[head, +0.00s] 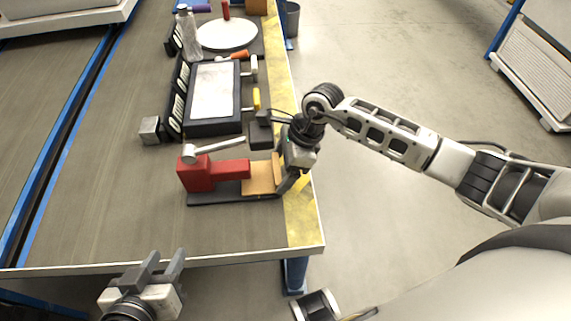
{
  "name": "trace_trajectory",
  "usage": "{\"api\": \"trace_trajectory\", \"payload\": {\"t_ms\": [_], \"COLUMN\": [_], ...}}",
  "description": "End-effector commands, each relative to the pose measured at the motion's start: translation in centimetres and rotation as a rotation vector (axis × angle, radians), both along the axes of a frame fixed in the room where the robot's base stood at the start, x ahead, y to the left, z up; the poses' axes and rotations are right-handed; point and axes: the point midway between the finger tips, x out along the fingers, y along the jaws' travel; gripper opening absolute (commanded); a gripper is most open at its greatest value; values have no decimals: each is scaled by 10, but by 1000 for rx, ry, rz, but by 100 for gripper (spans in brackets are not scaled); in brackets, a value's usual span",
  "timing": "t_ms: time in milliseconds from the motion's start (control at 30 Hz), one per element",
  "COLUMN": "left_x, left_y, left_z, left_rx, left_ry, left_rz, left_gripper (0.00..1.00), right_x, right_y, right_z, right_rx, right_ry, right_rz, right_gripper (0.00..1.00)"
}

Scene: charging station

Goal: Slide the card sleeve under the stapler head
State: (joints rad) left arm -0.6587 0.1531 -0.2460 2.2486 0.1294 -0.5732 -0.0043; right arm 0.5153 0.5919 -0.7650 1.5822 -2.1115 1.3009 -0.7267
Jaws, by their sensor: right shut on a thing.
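The red stapler (200,176) stands on a dark base plate (225,199) near the table's right edge, with a grey lever on top. The tan card sleeve (258,178) lies flat right of the red stapler head, its left end meeting the red part. I cannot tell how far it reaches under the head. My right gripper (284,176) is shut on the sleeve's right end, and the wrist partly hides the fingers. My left gripper (165,264) is open and empty, low at the table's front edge.
A black tray with a white panel (214,92) lies behind the stapler, with a small grey cube (149,130) at its left. A bottle (188,34) and a round white plate (227,35) are further back. The table's left part is clear. A yellow strip (301,220) marks its right edge.

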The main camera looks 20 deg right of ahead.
Motion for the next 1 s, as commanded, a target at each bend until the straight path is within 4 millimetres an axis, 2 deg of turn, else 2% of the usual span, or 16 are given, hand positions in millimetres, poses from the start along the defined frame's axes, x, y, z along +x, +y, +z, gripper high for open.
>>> {"api": "trace_trajectory", "payload": {"t_ms": [800,833,900,1000], "left_x": [0,0,0,0], "left_y": [0,0,0,0], "left_z": [-7,-7,-7,-7], "left_rx": [0,0,0,0], "left_ry": [0,0,0,0], "left_rz": [0,0,0,0], "left_gripper": [36,36,36,36], "right_x": [4,4,4,4], "right_y": [18,18,18,18], "right_z": [-4,-4,-4,-4], "right_rx": [0,-1,-1,-1], "right_ry": [0,0,0,0], "right_rz": [1,0,0,0], "right_gripper": [56,83,100,100]}}
